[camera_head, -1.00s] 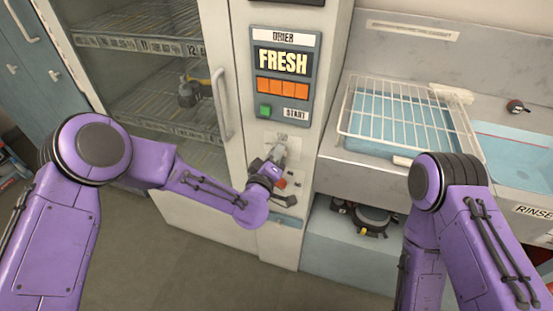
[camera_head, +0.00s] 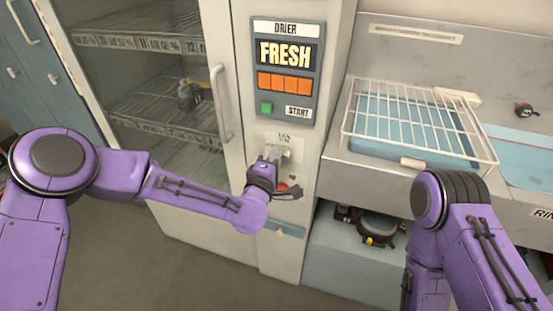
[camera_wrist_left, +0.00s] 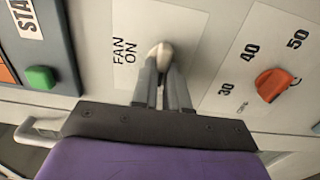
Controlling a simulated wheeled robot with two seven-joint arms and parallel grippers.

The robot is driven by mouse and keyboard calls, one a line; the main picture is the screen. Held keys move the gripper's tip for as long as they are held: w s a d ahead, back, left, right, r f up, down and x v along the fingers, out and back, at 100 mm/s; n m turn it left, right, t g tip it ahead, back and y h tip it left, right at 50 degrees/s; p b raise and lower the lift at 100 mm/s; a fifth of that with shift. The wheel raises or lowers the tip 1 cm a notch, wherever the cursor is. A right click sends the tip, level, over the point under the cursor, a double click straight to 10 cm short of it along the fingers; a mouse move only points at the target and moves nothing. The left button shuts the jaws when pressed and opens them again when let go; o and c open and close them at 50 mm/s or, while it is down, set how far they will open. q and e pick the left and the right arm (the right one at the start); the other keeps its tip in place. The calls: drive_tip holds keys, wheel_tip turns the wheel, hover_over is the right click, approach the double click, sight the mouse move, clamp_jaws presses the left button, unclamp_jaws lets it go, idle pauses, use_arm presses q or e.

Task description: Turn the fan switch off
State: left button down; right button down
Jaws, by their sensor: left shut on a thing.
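The fan switch (camera_wrist_left: 160,50) is a pale rounded lever on a light plate marked "FAN ON" (camera_wrist_left: 124,50) in the left wrist view. My left gripper (camera_wrist_left: 161,72) is shut on it, with its two grey fingers meeting at the lever. In the head view my left gripper (camera_head: 271,158) reaches the drier's front below the START panel and hides most of the switch. My right arm shows at the right of the head view, but its gripper does not show.
An orange dial (camera_wrist_left: 273,84) with marks 30, 40 and 50 sits beside the switch. The green START button (camera_wrist_left: 40,77) is on the other side. The drier door handle (camera_head: 221,103) stands left of the panel. A wire rack (camera_head: 420,115) lies over the sink at right.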

idle(0.4)
use_arm(q)
drive_tip(key=c, duration=1.1)
unclamp_jaws()
drive_tip(key=shift+c, duration=0.2)
drive_tip(key=shift+s, duration=0.1)
drive_tip(key=b+v, duration=0.2)
drive_tip(key=v, duration=0.8)
drive_tip(key=shift+s, duration=0.2)
